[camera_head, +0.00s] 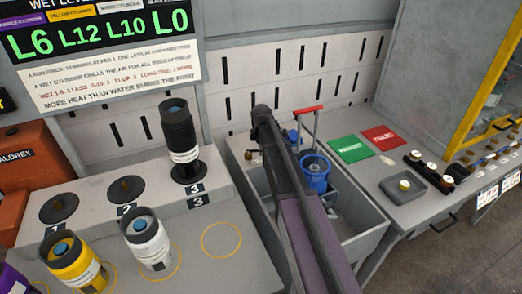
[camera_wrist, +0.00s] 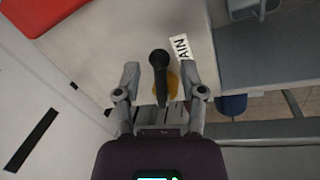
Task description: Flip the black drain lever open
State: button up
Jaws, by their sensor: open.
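The black drain lever (camera_wrist: 159,68) stands up from a round yellow base (camera_wrist: 172,84) in the wrist view. A white label ending in "AIN" (camera_wrist: 181,47) lies beside it. My gripper (camera_wrist: 160,77) is open, with one finger on either side of the lever in the picture. I cannot tell whether either finger touches it. In the head view my arm runs over the grey sink, and I cannot make out the lever or my fingers there.
A green pad (camera_head: 350,149) and a red pad (camera_head: 382,137) lie on the right counter. A black cylinder (camera_head: 178,130) stands on peg 3; yellow and white cylinders stand in front.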

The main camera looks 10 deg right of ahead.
jog(key=shift+c, duration=0.2)
grip_shut()
jog(key=shift+s+a, duration=0.1)
jog(key=shift+s, duration=0.05)
jog(key=shift+s+a+m+h, duration=0.15)
jog(key=shift+s+m, duration=0.15)
jog(key=shift+m, duration=0.45)
jog(key=shift+s+a+m+h, duration=0.15)
jog(key=shift+s+m, duration=0.15)
jog(key=shift+m, duration=0.45)
jog(key=m, duration=0.1)
jog(key=s+a+m, duration=0.1)
jog(key=m, duration=0.1)
jog(key=shift+s+g, duration=0.15)
jog(key=shift+g, duration=0.15)
jog(key=m, duration=0.2)
jog(key=s+a+m+h, duration=0.1)
jog(key=m, duration=0.1)
jog(key=shift+a+g, duration=0.15)
jog(key=shift+g, duration=0.15)
jog(key=shift+s+a+m+g, duration=0.15)
jog(key=shift+a+m, duration=0.25)
jog(key=shift+m, duration=0.55)
jog(key=shift+s+a+m+g, duration=0.15)
jog(key=shift+a+m, duration=0.2)
jog(key=shift+m, duration=0.6)
jog(key=shift+a, duration=0.1)
